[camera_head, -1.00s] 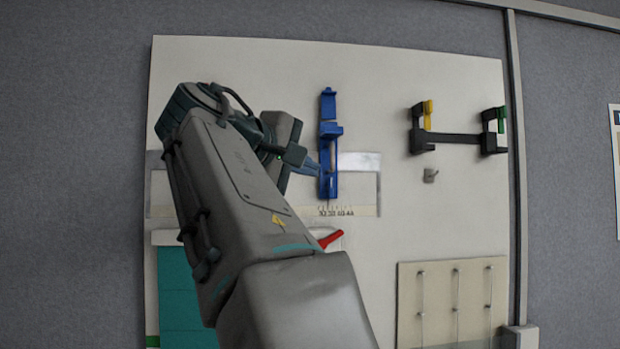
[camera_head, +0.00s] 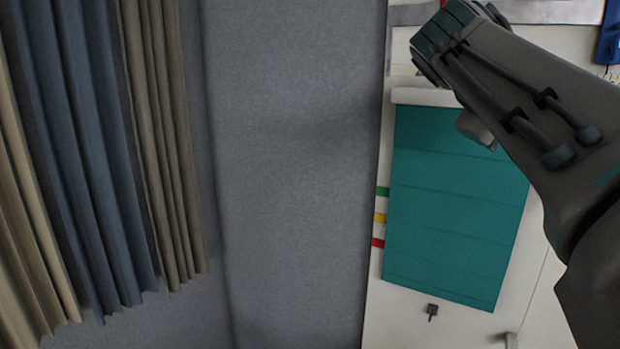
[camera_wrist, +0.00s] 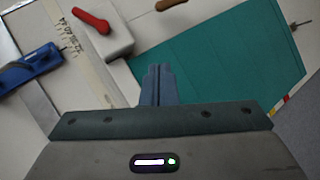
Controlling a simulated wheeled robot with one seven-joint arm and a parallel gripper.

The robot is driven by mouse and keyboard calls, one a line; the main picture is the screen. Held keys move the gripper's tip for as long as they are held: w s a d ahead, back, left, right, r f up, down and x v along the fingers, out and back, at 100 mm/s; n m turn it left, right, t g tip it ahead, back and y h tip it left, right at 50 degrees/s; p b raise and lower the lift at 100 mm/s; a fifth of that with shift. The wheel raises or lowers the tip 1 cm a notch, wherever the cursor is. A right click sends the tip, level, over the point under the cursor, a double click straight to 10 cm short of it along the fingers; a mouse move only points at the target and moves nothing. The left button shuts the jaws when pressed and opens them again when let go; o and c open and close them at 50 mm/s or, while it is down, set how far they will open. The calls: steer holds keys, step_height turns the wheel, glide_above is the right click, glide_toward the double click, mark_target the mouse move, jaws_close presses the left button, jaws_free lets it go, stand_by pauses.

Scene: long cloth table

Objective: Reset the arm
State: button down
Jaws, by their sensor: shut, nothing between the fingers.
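My gripper (camera_wrist: 158,84) shows in the wrist view with its two blue-grey fingers together and nothing between them. It points toward the board, near the teal panel (camera_wrist: 225,62) and a white block with a red lever (camera_wrist: 91,19). I cannot tell the exact gap to the board. In the head view my arm (camera_head: 530,90) reaches in from the right across the upper right.
The teal panel (camera_head: 455,205) hangs on the white board, beside green, yellow and red tabs (camera_head: 380,218). A blue slide fixture (camera_wrist: 28,70) is at the wrist view's left. A grey wall (camera_head: 290,170) and curtains (camera_head: 90,150) fill the head view's left.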

steer(key=s+a+f+y, duration=0.1)
steer(key=a+f+y, duration=0.2)
steer(key=f, duration=0.7)
steer(key=s+a+f+y, duration=0.2)
steer(key=a+f, duration=0.2)
steer(key=f, duration=0.6)
steer(key=shift+a+g+y+b, duration=0.3)
steer(key=shift+a+y+b, duration=0.05)
steer(key=shift+y, duration=0.05)
steer(key=c, duration=1.9)
jaws_free()
steer(key=s+a+f+m+y, duration=0.1)
steer(key=s+a+f, duration=0.3)
steer(key=f, duration=0.5)
steer(key=s+a+f+m+g+y, duration=0.1)
steer(key=s+a+f+m+y, duration=0.1)
steer(key=f, duration=0.7)
steer(key=s+a+y, duration=0.1)
steer(key=s+a, duration=0.1)
steer(key=s, duration=0.1)
steer(key=shift+s+g+y+b, duration=0.3)
steer(key=shift+y, duration=0.1)
steer(key=o, duration=0.4)
steer(key=shift+s+a+f, duration=0.15)
steer(key=shift+a+f, duration=0.05)
steer(key=shift+f, duration=0.1)
steer(key=shift+d, duration=0.1)
